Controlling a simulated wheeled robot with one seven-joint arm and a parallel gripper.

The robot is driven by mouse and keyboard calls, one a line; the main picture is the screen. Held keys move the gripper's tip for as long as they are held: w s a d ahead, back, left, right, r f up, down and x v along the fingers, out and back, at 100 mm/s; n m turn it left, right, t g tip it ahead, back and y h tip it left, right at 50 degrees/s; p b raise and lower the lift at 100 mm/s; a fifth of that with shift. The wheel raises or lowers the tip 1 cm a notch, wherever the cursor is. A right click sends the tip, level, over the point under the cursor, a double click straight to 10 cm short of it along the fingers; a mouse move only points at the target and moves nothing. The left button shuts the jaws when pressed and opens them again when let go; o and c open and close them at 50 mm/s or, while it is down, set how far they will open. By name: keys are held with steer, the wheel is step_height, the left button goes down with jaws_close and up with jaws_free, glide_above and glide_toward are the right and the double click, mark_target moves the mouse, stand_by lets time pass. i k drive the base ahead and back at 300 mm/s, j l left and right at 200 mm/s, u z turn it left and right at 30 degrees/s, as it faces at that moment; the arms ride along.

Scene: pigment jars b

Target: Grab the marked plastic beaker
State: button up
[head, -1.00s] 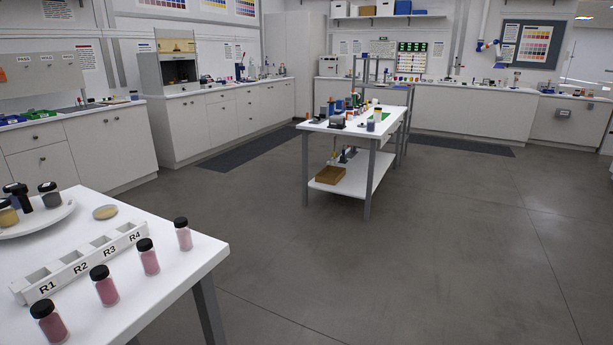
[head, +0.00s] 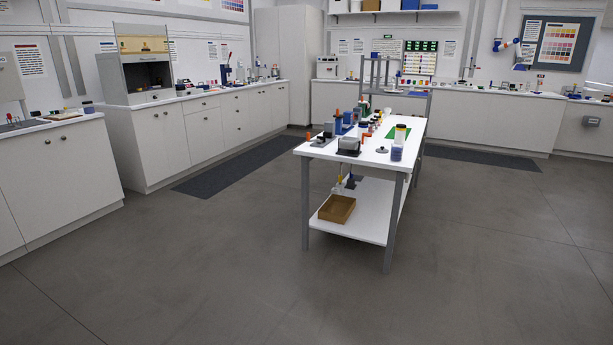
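I cannot pick out a marked plastic beaker for certain; the small items are too far away. The white island table (head: 377,170) stands right of centre with several small items on its top. Near its right edge is a blue container (head: 396,152), with a pale, yellowish upright container (head: 400,133) just behind it. Whether either is the beaker I cannot tell. My gripper is not in view.
An open brown box (head: 337,208) sits on the island's lower shelf. Counters with cabinets (head: 160,142) line the left and back walls. Dark mats (head: 235,168) lie along them. The grey floor (head: 200,275) before the island is clear.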

mark_target(397, 148)
steer(key=i+l, duration=0.1)
steer(key=i, duration=3.9)
steer(key=j+u, duration=0.05)
steer(key=j, duration=0.05)
